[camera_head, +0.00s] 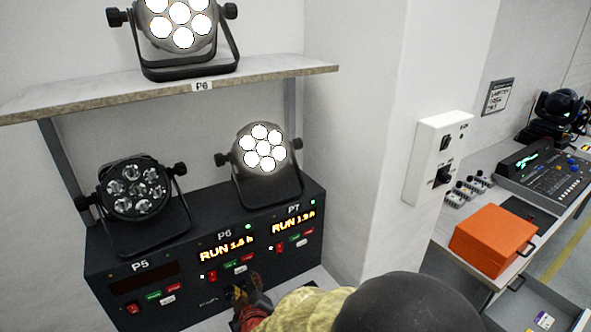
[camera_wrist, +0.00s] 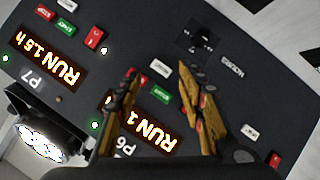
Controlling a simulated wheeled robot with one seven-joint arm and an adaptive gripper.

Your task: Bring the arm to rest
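My arm reaches in from the bottom of the head view. My gripper (camera_head: 248,288) is low in front of the black control panel (camera_head: 110,313), below the P6 display (camera_head: 227,249). In the wrist view the two fingers of my gripper (camera_wrist: 158,70) are apart with nothing between them, over the panel face (camera_wrist: 130,35). I cannot tell whether a fingertip touches the panel. P6 and P7 (camera_head: 293,222) show glowing RUN readouts; the P5 display (camera_head: 145,285) is dark.
The P7 lamp (camera_head: 262,150) and the shelf lamp (camera_head: 180,20) are lit; the P5 lamp (camera_head: 135,188) is unlit. The shelf (camera_head: 120,88) overhangs the panel. To the right are a wall switch box (camera_head: 425,150), an orange case (camera_head: 492,240), a lighting console (camera_head: 545,175) and an open drawer (camera_head: 530,300).

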